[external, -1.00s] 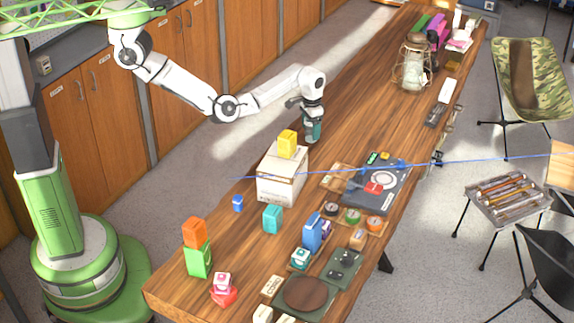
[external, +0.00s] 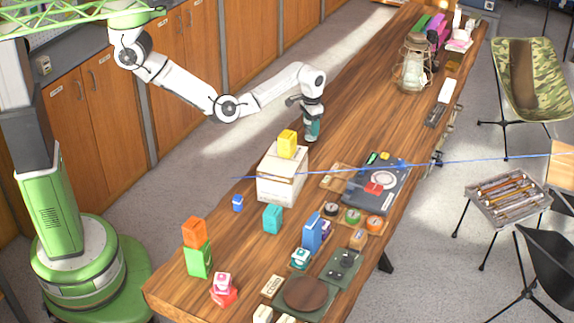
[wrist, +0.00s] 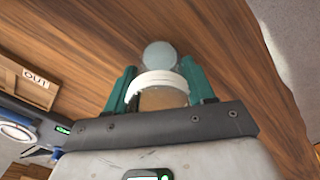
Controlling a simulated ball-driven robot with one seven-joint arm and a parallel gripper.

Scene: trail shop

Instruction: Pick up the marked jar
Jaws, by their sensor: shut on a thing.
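My gripper (external: 311,134) points down at the far-left edge of the wooden table, just behind the white box. In the wrist view, its two green fingers (wrist: 163,82) are shut on a jar with a white ring-shaped rim (wrist: 158,78) and a tan middle. A pale blue-grey round shape (wrist: 160,54) shows right beyond the rim; I cannot tell whether it is part of the jar. No mark on the jar is readable. In the external view the jar is mostly hidden by the fingers, and I cannot tell whether it touches the table.
A white box (external: 281,184) with a yellow block (external: 287,144) on top stands in front of my gripper. A dark case (external: 375,190) and a wooden tray marked OUT (wrist: 27,82) lie nearby. A lantern (external: 413,70) stands farther back. The table behind my gripper is clear.

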